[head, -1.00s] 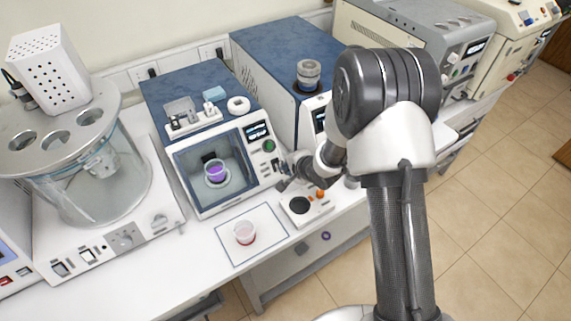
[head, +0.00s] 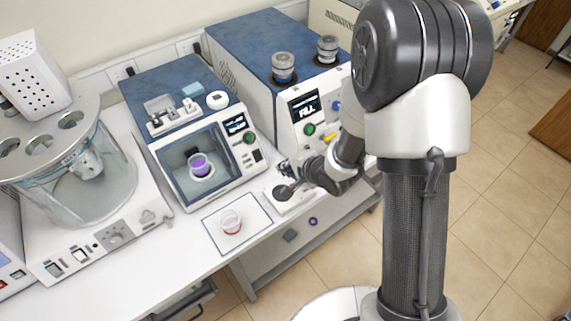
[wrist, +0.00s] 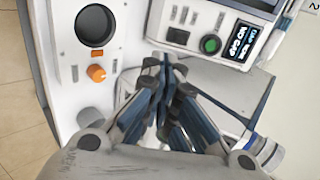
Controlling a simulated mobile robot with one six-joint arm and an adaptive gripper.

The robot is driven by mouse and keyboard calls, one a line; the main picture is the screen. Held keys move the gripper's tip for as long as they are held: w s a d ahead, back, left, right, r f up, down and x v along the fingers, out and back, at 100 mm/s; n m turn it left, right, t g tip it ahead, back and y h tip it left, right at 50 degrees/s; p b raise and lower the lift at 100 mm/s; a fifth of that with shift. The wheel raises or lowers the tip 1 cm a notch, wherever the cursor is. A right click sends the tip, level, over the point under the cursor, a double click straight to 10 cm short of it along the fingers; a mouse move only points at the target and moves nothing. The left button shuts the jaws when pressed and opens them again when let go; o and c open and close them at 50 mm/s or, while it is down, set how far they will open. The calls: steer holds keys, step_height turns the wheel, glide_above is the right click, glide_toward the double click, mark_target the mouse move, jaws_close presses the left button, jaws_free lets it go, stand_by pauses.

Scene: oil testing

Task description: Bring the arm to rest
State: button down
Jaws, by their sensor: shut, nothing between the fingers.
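My gripper (wrist: 170,72) is shut and empty in the wrist view, its fingertips together beside the front of a white instrument. In the head view my gripper (head: 284,172) is small and partly hidden by my wrist. My arm reaches from the right of the head view toward the bench.
A purple-filled cup (head: 199,165) sits inside the windowed machine. A taller blue-topped machine (head: 304,118) stands close behind my wrist. A glass bath (head: 75,170) is at left.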

steer(key=s+d+r+n+h+b, duration=0.5)
steer(key=d+r, duration=0.6)
steer(key=s+r+n+g+b, duration=0.2)
steer(key=s+n+b, duration=0.3)
steer(key=s, duration=1.6)
steer(key=shift+s+d+r+n+g+b, duration=0.35)
steer(key=shift+d+r+n+g, duration=0.1)
steer(key=shift+n, duration=0.15)
